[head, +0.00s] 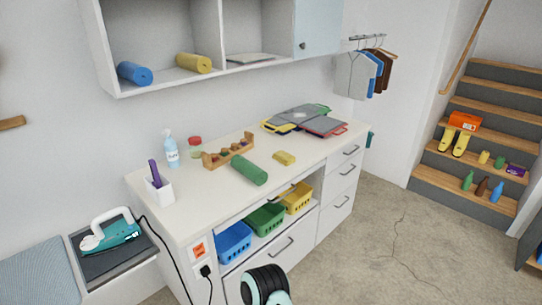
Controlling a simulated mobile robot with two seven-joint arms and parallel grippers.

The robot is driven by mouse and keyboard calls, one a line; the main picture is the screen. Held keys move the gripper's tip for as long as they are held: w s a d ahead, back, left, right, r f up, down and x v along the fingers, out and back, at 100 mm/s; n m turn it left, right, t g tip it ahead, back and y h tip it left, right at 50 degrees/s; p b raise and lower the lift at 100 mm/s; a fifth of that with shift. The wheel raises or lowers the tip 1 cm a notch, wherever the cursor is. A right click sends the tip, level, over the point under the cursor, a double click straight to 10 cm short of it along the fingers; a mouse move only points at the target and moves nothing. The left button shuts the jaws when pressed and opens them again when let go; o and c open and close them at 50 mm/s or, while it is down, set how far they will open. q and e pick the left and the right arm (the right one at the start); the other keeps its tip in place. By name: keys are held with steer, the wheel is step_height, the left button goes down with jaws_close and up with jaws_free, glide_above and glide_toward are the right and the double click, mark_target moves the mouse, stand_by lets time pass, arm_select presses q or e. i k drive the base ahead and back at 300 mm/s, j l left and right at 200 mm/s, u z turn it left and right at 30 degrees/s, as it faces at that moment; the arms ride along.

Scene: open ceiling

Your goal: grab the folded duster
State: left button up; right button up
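A small yellow folded cloth (284,158), which looks like the folded duster, lies flat on the white counter top (215,206). It is right of a green roll (249,170) and apart from it. Nothing touches or covers it. Neither of my grippers shows in the head view. A black and mint part at the bottom middle looks like a link of my own arm.
A wooden rack (229,152), a spray bottle (171,150) and a white holder (159,189) stand on the counter. Coloured folded items (303,119) lie at its far end. A wall shelf (160,82) hangs above. The floor (390,235) at right is clear.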

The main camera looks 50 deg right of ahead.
mark_target(286, 158)
steer(key=z, duration=1.85)
steer(key=i+u, duration=0.1)
steer(key=u, duration=0.65)
steer(key=i+l+u, duration=0.15)
steer(key=l+u, duration=0.15)
steer(key=i+l+u, duration=0.1)
steer(key=l+u, duration=0.45)
steer(key=i+l+u, duration=0.15)
steer(key=l, duration=0.4)
steer(key=i+l+u, duration=0.1)
steer(key=l, duration=0.5)
